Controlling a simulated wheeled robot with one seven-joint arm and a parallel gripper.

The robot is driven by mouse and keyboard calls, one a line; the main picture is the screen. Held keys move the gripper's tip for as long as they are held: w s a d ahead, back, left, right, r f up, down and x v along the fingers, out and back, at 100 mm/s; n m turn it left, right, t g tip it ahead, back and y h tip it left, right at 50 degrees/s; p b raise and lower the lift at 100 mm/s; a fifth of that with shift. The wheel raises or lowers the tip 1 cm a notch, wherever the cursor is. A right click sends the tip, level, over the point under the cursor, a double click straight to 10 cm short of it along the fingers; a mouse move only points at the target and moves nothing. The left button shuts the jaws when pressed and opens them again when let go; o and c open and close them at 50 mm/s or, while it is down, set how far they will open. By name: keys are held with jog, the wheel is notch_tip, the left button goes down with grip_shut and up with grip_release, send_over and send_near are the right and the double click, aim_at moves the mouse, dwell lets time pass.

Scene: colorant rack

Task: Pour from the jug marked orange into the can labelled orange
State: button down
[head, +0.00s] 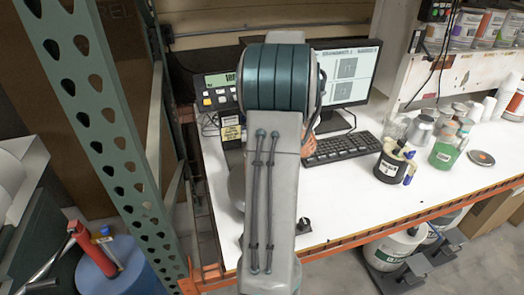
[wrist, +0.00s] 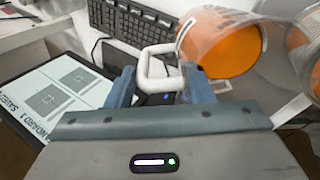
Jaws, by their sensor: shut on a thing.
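My gripper (wrist: 160,82) is shut on the white handle (wrist: 143,66) of a clear jug (wrist: 276,72) in the wrist view. The jug is tilted, and orange shows inside it (wrist: 228,50). More orange shows at the right edge; I cannot tell whether it is the jug's contents or another thing. In the head view my arm hides the gripper and most of the jug; a small orange patch (head: 308,146) shows beside the arm. A grey round metal thing (head: 236,187) is partly hidden left of the arm. I cannot make out an orange can label.
A monitor (head: 346,75) and keyboard (head: 341,147) stand behind my arm on the white bench (head: 350,205). A keypad device (head: 217,92) is at the left. A black cup with pens (head: 391,166) and several jars are at the right. A green rack post (head: 110,110) stands at the left.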

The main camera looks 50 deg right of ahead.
aim_at(318, 120)
jog(key=shift+s+d+f+y, duration=0.2)
jog(key=shift+d+f+y, duration=0.6)
jog(key=shift+d+f, duration=0.35)
jog(key=shift+s+d+f+y, duration=0.1)
jog(key=shift+d+f+y, duration=0.6)
jog(key=shift+d+y, duration=0.25)
jog(key=shift+d+f+t+y, duration=0.15)
jog(key=shift+d+f+y, duration=0.2)
jog(key=shift+f+y, duration=0.2)
jog(key=shift+d+f+t+y, duration=0.15)
jog(key=shift+d+f+y, duration=0.15)
jog(key=shift+f+y, duration=0.15)
jog(key=shift+r, duration=2.45)
